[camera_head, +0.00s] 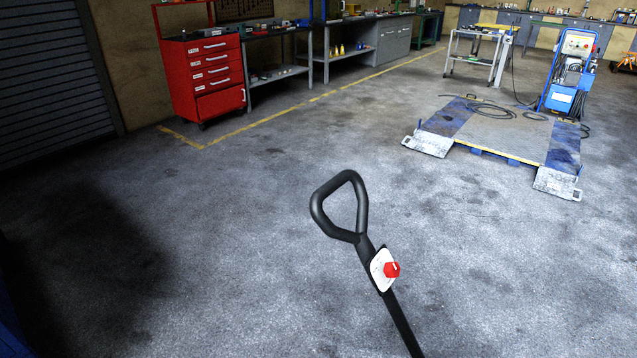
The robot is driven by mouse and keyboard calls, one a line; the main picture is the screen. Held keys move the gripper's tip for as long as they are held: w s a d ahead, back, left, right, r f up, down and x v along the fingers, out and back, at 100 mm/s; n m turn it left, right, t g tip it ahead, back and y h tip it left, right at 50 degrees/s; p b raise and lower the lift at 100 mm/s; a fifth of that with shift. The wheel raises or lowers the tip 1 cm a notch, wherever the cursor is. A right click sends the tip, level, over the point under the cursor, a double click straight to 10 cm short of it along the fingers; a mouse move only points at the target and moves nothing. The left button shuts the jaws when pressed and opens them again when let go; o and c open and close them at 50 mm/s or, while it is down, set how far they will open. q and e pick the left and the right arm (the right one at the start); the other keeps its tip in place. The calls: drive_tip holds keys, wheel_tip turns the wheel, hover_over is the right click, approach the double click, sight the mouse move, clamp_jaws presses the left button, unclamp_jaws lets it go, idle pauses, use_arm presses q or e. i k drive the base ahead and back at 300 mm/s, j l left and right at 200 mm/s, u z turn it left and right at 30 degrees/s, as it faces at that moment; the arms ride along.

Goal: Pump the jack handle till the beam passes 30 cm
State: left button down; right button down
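The black jack handle (398,320) rises from the bottom edge and leans up and to the left. It ends in a black looped grip (316,207). A white plate (380,270) with a red knob (392,270) sits on the shaft just below the loop. The loop is empty and nothing touches it. The jack's body and the beam are out of view below the frame. Neither of my grippers shows in the head view.
A red tool cabinet (205,78) and workbenches (345,55) line the back wall. A low platform lift (505,135) with a blue control post (568,75) stands at the right. The concrete floor (230,230) around the handle is clear.

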sight(373, 261)
drive_tip(key=z, duration=3.55)
drive_tip(key=u, duration=1.9)
drive_tip(key=k+j, duration=0.25)
drive_tip(key=k, duration=0.2)
